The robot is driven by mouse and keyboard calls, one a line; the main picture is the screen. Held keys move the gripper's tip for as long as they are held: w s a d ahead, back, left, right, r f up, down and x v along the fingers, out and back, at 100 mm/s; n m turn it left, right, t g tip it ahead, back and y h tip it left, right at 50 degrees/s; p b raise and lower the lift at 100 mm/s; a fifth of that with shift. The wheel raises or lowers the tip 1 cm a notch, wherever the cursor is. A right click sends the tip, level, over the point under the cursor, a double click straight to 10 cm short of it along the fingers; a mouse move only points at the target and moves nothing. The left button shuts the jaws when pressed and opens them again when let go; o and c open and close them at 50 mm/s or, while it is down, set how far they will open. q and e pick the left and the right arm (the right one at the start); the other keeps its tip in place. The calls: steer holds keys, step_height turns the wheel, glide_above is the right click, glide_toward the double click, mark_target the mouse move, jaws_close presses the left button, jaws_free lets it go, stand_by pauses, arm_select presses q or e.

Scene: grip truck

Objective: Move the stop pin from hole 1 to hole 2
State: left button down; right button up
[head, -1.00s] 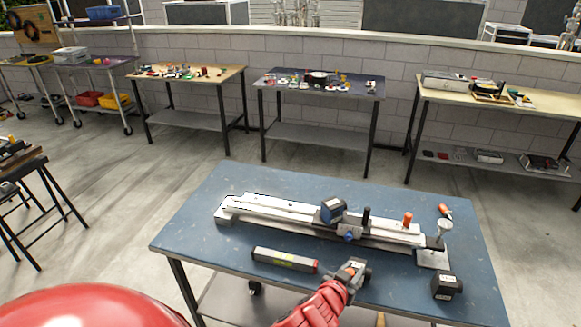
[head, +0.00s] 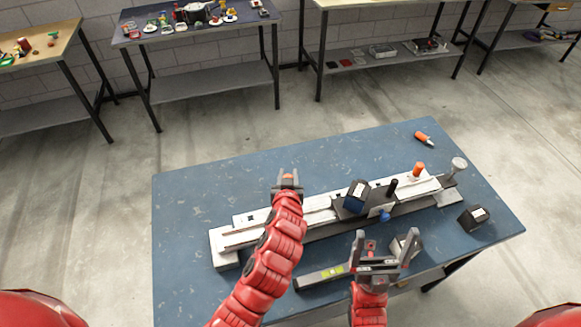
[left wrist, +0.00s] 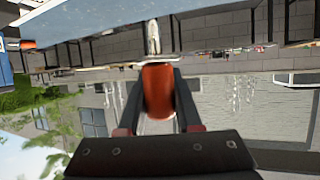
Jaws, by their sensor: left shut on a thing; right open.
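My left gripper (head: 288,181) is shut on an orange-handled pin (left wrist: 157,90), with its silver shaft showing beyond the handle in the left wrist view. In the head view it is over the left part of the white rail (head: 245,220); I cannot tell whether the shaft is in a hole. Another orange handle (head: 417,170) stands upright near the rail's right end. A dark carriage (head: 351,205) with a black knob and a blue knob sits mid-rail. My right gripper (head: 385,250) is open and empty in front of the rail. No hole numbers are readable.
The fixture is on a blue table (head: 200,190). An orange-handled tool (head: 424,138) lies behind it. A black box (head: 473,217) is at the right. A grey bar with a yellow label (head: 322,277) lies in front. The table's back left is clear.

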arm_select(q)
step_height(320, 180, down, 8)
steer(key=d+b, duration=0.2)
steer(key=b, duration=0.2)
steer(key=shift+s+d+r, duration=0.25)
steer(key=shift+s, duration=0.15)
stand_by(0.7)
steer(key=c, duration=0.5)
jaws_free()
